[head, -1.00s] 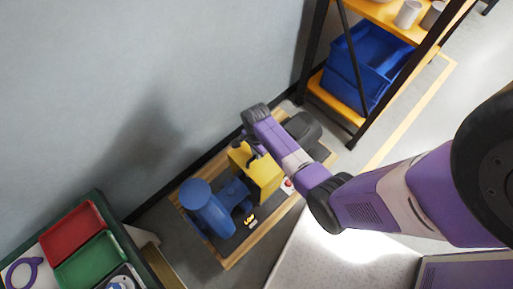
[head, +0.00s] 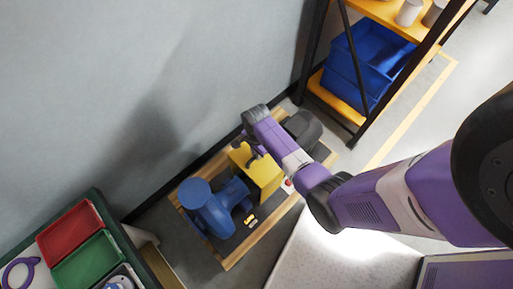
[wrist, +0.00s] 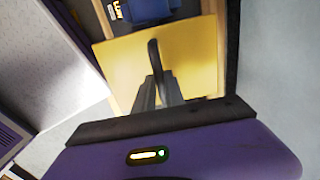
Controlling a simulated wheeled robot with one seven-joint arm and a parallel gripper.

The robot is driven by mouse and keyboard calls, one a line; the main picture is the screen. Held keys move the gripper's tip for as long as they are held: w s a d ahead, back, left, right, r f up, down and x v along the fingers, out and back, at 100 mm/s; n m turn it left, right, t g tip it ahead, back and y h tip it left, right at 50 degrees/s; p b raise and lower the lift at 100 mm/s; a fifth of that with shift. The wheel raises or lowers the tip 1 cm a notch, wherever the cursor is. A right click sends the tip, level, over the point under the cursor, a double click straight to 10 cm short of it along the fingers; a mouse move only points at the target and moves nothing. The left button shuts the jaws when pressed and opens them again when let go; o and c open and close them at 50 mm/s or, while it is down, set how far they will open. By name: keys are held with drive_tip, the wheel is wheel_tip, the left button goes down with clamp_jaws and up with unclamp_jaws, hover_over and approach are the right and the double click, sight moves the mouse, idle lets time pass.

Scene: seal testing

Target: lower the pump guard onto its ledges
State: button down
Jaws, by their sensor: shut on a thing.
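The yellow pump guard (head: 268,177) is at the middle of the pump base in the head view, between the blue pump and a dark motor. In the wrist view the guard (wrist: 200,55) fills the middle as a broad yellow plate. My gripper (wrist: 157,75) is shut on the dark handle of the guard; in the head view my gripper (head: 252,153) is partly hidden by my arm. The blue pump (head: 210,208) stands just left of the guard. The ledges are hidden beneath the guard, and I cannot tell whether it touches them.
A dark motor (head: 303,128) lies behind my wrist. A wooden-edged base (head: 238,258) carries the pump. The wall (head: 130,90) is close behind. A shelf with blue bins (head: 365,65) stands right; red (head: 72,232) and green (head: 88,262) trays are left.

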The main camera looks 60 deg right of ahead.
drive_tip(key=shift+f, duration=0.5)
idle(0.7)
drive_tip(key=c, duration=1.3)
unclamp_jaws()
drive_tip(key=shift+f, duration=0.1)
wheel_tip(320, 180, up, 9)
drive_tip(key=p, duration=0.8)
drive_tip(key=shift+p, duration=0.4)
